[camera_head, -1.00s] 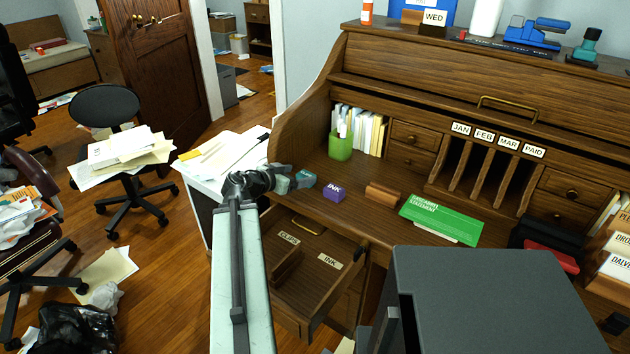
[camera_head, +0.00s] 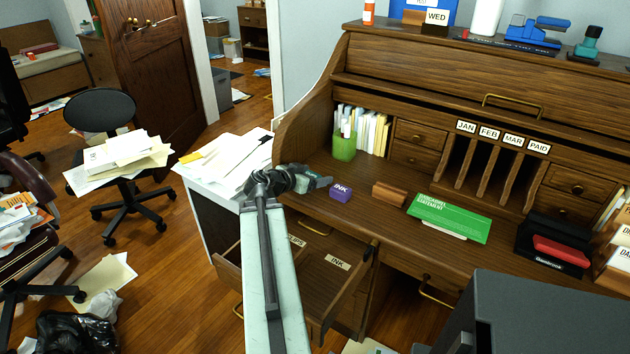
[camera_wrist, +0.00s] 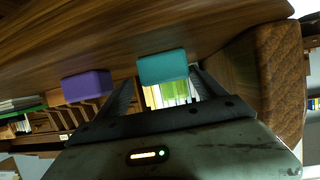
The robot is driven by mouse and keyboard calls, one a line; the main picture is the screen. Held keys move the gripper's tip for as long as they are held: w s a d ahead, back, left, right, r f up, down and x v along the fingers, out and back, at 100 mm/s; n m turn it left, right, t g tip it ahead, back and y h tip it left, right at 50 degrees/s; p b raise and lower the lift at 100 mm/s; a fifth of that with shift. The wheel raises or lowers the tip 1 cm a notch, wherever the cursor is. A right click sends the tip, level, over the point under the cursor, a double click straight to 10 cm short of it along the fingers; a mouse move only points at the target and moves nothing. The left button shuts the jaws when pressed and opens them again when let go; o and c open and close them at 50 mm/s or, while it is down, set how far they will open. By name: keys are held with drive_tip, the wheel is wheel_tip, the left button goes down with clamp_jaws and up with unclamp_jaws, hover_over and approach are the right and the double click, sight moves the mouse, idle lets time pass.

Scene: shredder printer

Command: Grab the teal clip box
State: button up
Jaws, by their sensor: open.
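The teal clip box (camera_wrist: 162,67) lies on the wooden desktop, centred ahead of my gripper in the wrist view. My gripper (camera_wrist: 162,79) is open, with one finger on each side of the box's near end; I cannot tell whether either finger touches it. In the head view my gripper (camera_head: 312,182) is low over the desktop's left part, and it mostly hides the teal box. The purple INK box (camera_head: 341,192) sits just to the right, and also shows left of the teal box in the wrist view (camera_wrist: 87,85).
An open drawer with an INK label (camera_head: 337,262) juts out below my arm. A green pen cup (camera_head: 344,146) stands behind, a brown wooden block (camera_head: 389,194) and green statement (camera_head: 447,218) lie to the right.

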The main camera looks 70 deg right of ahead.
sight(313, 175)
drive_tip(key=x, duration=0.1)
drive_tip(key=b+x, duration=0.1)
drive_tip(key=x, duration=0.1)
drive_tip(key=shift+w+d+f, duration=0.2)
drive_tip(key=shift+w+f, duration=0.05)
drive_tip(key=shift+f, duration=0.05)
drive_tip(key=shift+w+a+r, duration=0.1)
drive_tip(key=shift+w, duration=0.05)
drive_tip(key=shift+c, duration=0.3)
drive_tip(key=c, duration=1.4)
drive_tip(key=shift+r, duration=0.1)
